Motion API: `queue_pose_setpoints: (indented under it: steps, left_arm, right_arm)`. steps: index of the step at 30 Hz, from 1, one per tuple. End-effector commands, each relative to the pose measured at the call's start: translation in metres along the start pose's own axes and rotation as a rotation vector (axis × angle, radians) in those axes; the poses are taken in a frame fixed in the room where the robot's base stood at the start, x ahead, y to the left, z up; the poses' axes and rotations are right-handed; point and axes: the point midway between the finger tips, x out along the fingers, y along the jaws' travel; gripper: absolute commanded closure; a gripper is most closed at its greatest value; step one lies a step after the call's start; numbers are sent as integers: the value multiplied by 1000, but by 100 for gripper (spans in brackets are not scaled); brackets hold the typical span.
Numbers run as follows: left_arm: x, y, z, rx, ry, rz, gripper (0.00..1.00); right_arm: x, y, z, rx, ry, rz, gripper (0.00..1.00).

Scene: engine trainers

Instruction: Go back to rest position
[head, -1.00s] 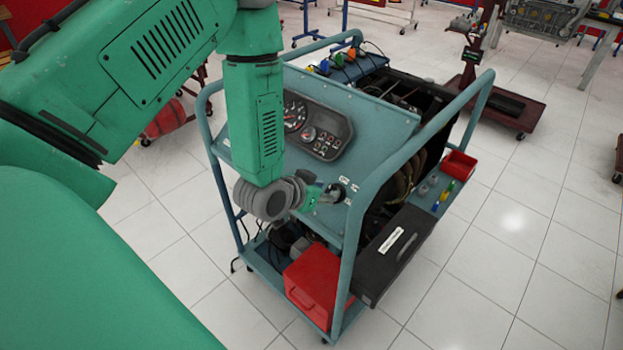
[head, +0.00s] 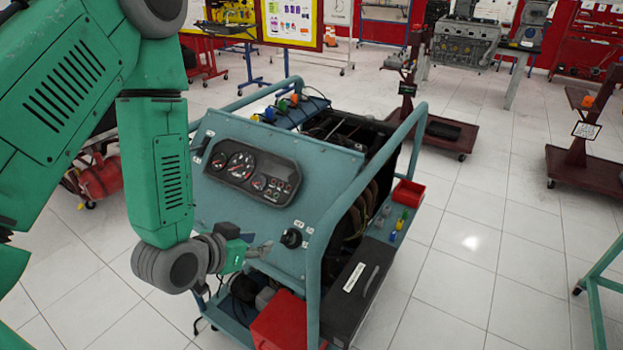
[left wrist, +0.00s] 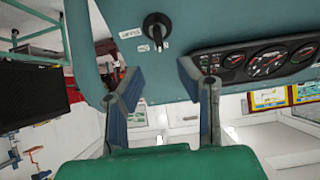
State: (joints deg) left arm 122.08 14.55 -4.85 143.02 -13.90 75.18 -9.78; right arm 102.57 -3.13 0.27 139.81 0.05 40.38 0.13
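My left gripper (head: 262,250) hangs in front of the blue-green engine trainer panel, to the left of the ignition switch. In the left wrist view its two fingers (left wrist: 160,105) are spread apart with nothing between them. The black ignition switch (head: 291,238) sits low on the panel's right side; it also shows in the left wrist view (left wrist: 157,28), beyond the fingertips and apart from them. The gauge cluster (head: 252,172) is on the panel above. My right gripper is in neither view.
The trainer's tube frame (head: 343,190) stands right of the panel. A red box (head: 287,322) and a black case (head: 358,295) sit low at its front right. A red tray (head: 408,193) is on its side shelf. White floor (head: 455,290) is clear to the right.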

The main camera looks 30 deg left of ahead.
Motion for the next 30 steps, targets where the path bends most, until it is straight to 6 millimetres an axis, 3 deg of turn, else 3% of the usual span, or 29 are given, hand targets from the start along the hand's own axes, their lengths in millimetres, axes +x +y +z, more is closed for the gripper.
queue_pose_setpoints:
  steps: [5,8,11,14,18,21,25,30]
  left_arm:
    - [1,1,4,1,-10,1,69]
    - [9,6,32,4,-74,6,69]
    - [19,16,88,6,-214,14,69]
    - [25,27,160,7,-396,16,69]
    - [17,42,250,3,-641,6,69]
    - [6,49,296,1,-776,-7,69]
    - [-7,54,327,-1,-878,-19,69]
    - [-10,55,333,-3,-902,-23,69]
  right_arm:
    - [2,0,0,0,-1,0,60]
    - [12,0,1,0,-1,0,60]
    - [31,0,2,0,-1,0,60]
    - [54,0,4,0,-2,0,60]
    - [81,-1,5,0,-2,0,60]
    - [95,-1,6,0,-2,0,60]
    - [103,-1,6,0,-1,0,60]
    - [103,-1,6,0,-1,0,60]
